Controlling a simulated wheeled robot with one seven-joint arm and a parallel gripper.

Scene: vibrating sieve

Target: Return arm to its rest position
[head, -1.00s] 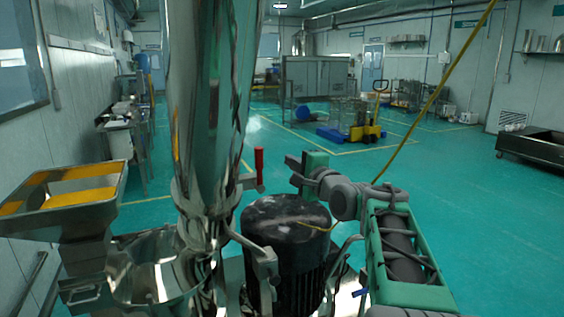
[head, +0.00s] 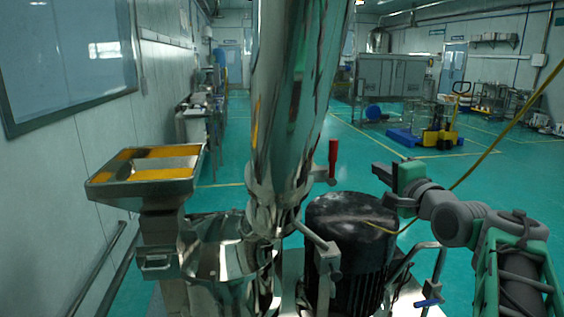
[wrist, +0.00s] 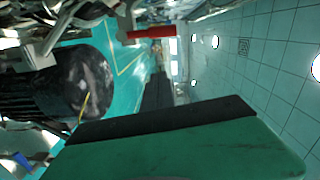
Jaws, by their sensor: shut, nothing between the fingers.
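My arm (head: 510,250) reaches in from the right edge of the head view, bent, with its hand pointing left. My gripper (head: 384,174) is shut and empty. It hangs in the air above and to the right of the black motor drum (head: 350,222), apart from it. In the wrist view the green and black finger (wrist: 190,140) fills the bottom, with the drum (wrist: 85,82) at the left and nothing held.
A tall shiny steel column (head: 290,100) stands just left of the drum, with a red-handled lever (head: 333,158) beside it. A steel hopper with yellow inside (head: 145,185) is at the left. Open green floor (head: 470,180) lies behind the arm. A yellow pallet truck (head: 440,135) is far back.

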